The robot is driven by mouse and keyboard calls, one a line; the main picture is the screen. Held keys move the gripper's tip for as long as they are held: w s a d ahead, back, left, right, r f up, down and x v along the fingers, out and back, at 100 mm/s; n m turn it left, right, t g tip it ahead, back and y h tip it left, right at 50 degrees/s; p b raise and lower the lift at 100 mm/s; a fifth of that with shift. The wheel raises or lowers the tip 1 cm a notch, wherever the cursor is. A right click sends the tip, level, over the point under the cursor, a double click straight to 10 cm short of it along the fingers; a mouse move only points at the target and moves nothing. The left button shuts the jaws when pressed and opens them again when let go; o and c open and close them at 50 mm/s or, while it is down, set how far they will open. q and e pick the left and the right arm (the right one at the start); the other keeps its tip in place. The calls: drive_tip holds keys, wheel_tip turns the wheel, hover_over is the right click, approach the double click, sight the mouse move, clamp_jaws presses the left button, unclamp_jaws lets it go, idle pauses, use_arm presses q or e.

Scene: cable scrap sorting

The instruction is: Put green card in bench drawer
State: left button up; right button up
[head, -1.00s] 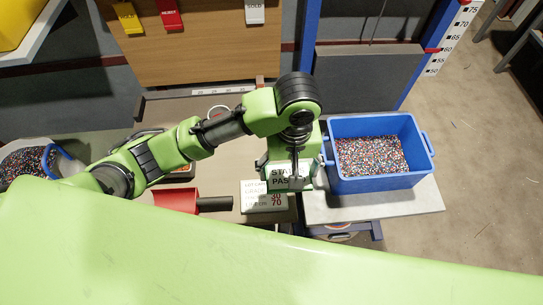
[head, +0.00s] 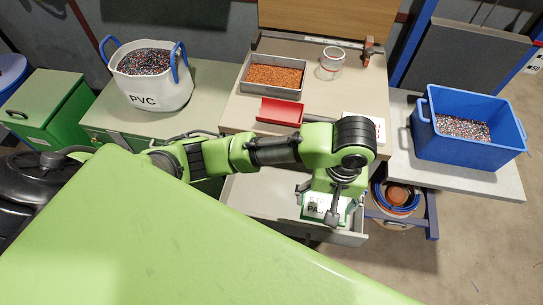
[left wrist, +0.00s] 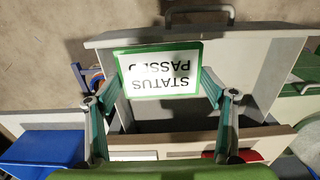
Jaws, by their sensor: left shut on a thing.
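The green card (head: 314,208), white with a green border and "STATUS PASSED" lettering, is between the fingers of my left gripper (head: 328,198). In the left wrist view, the card (left wrist: 160,86) spans the gap between the fingertips (left wrist: 160,80), which are shut on its side edges. The bench drawer (head: 258,198) is pulled open below the bench top. The card is over the drawer's front right part; its height above the floor of the drawer is unclear. The drawer's handle (left wrist: 200,13) shows in the left wrist view. My right gripper is not in view.
A blue crate (head: 470,150) stands right. A white PVC bag (head: 150,95) stands left.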

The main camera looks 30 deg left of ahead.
sight(295, 185)
use_arm(q)
drive_tip(key=shift+w+a+f, duration=0.25)
drive_tip(key=shift+a+f, duration=0.45)
drive_tip(key=shift+a, duration=0.25)
drive_tip(key=w+a+f, duration=0.3)
drive_tip(key=w+a+f+b, duration=0.1)
drive_tip(key=w+a+f, duration=0.2)
drive_tip(key=a, duration=0.1)
drive_tip(key=shift+w, duration=0.25)
drive_tip(key=shift+w+a+f, duration=0.25)
drive_tip(key=shift+w+f, duration=0.05)
drive_tip(key=shift+f, duration=0.2)
drive_tip(key=shift+w+a+f, duration=0.25)
drive_tip(key=shift+f, duration=0.2)
drive_tip(key=shift+w+a+f, duration=0.1)
drive_tip(key=shift+w+f, duration=0.05)
drive_tip(key=shift+f, duration=0.05)
drive_tip(key=shift+w+a+f, duration=0.1)
drive_tip(key=shift+a+f, duration=0.1)
drive_tip(key=shift+f, duration=0.05)
wheel_tip(295, 185, down, 2)
drive_tip(key=shift+w+a+f+b, duration=0.1)
drive_tip(key=shift+a+f+b, duration=0.05)
drive_tip(key=shift+f+b, duration=0.15)
drive_tip(key=shift+f, duration=0.4)
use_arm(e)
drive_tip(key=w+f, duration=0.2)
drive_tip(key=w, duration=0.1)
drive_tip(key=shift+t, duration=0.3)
